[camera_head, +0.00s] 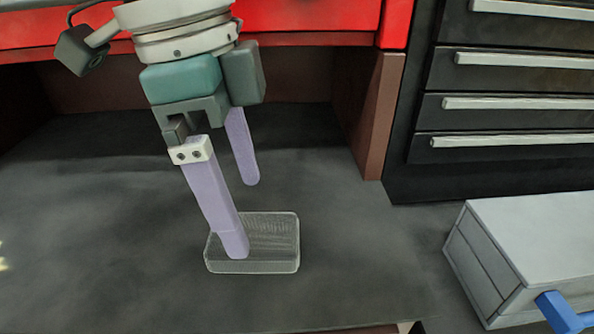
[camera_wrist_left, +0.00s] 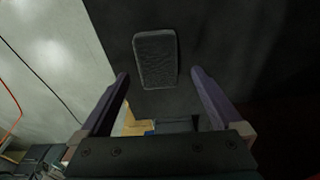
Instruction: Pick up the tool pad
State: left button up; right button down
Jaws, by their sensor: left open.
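The tool pad (camera_head: 275,240) is a small grey, glassy-looking rectangular block lying flat on the dark surface in the head view. It also shows in the left wrist view (camera_wrist_left: 155,58) as a dark textured rectangle, a little beyond the fingertips and between their lines. My left gripper (camera_head: 243,216) is open and empty, with two long purple fingers pointing down. The near finger overlaps the left part of the pad in the head view. I cannot tell if it touches the pad. The far fingertip shows behind the pad. My right gripper is not in view.
A red bench edge (camera_head: 310,15) with a brown side panel (camera_head: 380,120) stands behind. A black drawer cabinet (camera_head: 510,100) is at the back right. A grey box (camera_head: 530,235) with a blue handle (camera_head: 562,313) stands at the right. The surface around the pad is clear.

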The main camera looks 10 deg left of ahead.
aim_at(251, 231)
pick_arm(q)
jog(key=f, duration=0.4)
jog(key=shift+s+d+f, duration=0.15)
jog(key=shift+d, duration=0.15)
jog(key=c, duration=1.3)
jog(key=shift+r, duration=0.55)
jog(key=shift+a+r, duration=0.2)
jog(key=shift+r, duration=0.45)
jog(key=shift+a+r, duration=0.2)
jog(key=shift+r, duration=0.4)
jog(key=s+a, duration=0.1)
jog(key=a, duration=0.4)
jog(key=s+a, duration=0.2)
jog(key=a, duration=0.4)
jog(key=s+a+b, duration=0.1)
jog(key=s+a, duration=0.1)
jog(key=a, duration=0.3)
jog(key=shift+a, duration=0.3)
